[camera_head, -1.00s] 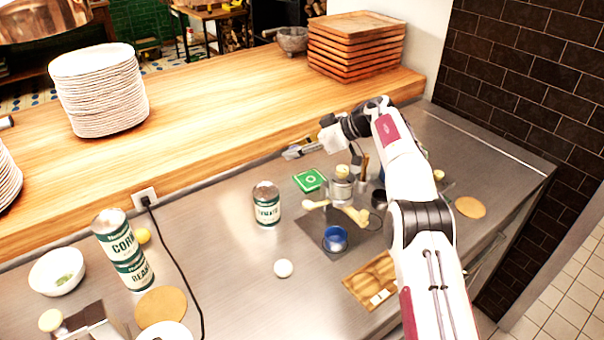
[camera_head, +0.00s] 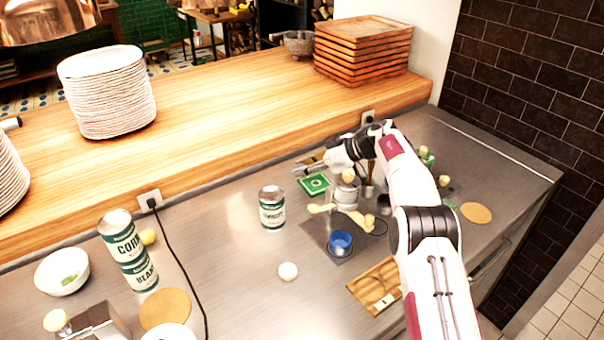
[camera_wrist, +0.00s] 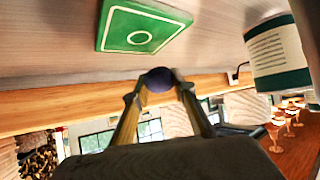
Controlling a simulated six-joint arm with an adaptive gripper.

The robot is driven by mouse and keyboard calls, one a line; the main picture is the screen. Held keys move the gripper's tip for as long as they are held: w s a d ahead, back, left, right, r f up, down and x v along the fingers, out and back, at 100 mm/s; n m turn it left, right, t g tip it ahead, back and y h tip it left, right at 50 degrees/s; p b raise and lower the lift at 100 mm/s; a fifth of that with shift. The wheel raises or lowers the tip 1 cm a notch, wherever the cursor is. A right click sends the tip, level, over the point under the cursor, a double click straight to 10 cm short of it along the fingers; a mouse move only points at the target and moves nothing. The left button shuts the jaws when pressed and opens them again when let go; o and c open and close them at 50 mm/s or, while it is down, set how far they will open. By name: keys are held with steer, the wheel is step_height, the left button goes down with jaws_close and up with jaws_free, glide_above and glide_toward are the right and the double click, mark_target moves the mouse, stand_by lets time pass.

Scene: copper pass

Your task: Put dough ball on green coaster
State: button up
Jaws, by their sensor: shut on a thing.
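The green coaster (camera_head: 314,186), with a pale ring and border, lies flat on the steel counter near the wooden ledge. It also shows at the top of the wrist view (camera_wrist: 140,30). My gripper (camera_head: 308,165) is just behind and above the coaster. In the wrist view its fingertips (camera_wrist: 158,82) are shut on a small dark purple round thing (camera_wrist: 158,79), which shows apart from the coaster.
A tomato can (camera_head: 271,208) stands left of the coaster. A jar (camera_head: 346,192), pale bone-shaped pieces (camera_head: 340,212) and a blue-rimmed cup (camera_head: 339,243) stand close on the right. The wooden ledge (camera_head: 230,110) rises behind.

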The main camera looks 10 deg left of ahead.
steer(key=shift+f, duration=1.05)
steer(key=shift+f, duration=0.15)
steer(key=o, duration=1.1)
steer(key=shift+o, duration=0.2)
steer(key=shift+d+r, duration=0.1)
steer(key=shift+r, duration=0.1)
steer(key=shift+v, duration=0.8)
steer(key=v, duration=1)
steer(key=shift+r, duration=0.1)
